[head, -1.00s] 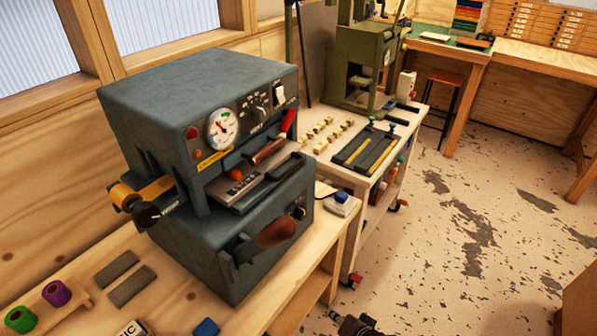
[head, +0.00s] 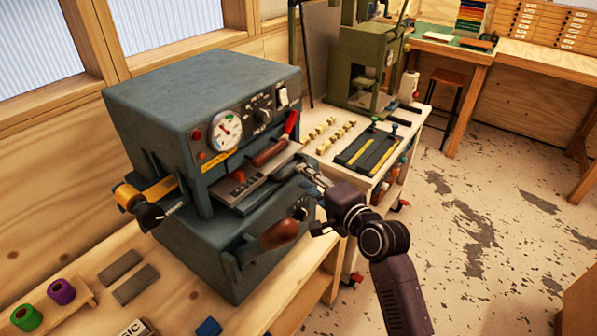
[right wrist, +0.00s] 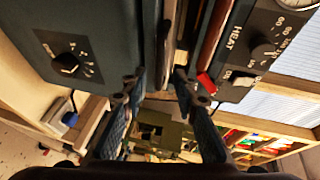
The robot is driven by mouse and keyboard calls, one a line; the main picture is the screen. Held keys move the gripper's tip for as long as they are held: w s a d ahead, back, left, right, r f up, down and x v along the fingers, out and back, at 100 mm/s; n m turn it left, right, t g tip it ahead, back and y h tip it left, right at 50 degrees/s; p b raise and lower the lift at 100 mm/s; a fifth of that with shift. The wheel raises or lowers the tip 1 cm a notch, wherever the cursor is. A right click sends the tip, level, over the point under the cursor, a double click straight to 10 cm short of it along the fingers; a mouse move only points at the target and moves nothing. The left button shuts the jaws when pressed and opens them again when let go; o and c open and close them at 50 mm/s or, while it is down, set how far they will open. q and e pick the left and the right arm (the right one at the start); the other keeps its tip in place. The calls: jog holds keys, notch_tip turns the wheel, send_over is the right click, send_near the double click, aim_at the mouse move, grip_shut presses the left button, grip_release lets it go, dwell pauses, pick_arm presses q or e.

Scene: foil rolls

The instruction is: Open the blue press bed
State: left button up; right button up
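The blue press (head: 200,130) stands on the wooden bench. Its bed (head: 238,189) shows as a grey plate in the slot between the upper and lower housings, with a reddish-brown handle (head: 268,152) above it. My right gripper (head: 312,176) is at the right end of the slot, close to the bed's front edge. In the right wrist view its two fingers (right wrist: 160,82) are apart, with the slot between the housings just ahead of them. I cannot tell whether they touch the bed. My left gripper is not in view.
A larger brown handle (head: 279,233) juts from the lower housing, below my right gripper. A green press (head: 365,65) stands on the cart behind. Spools (head: 61,291) and grey blocks (head: 135,285) lie on the bench at left. The floor at right is clear.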

jog(key=shift+x, duration=2.05)
jog(key=shift+c, duration=0.4)
grip_shut()
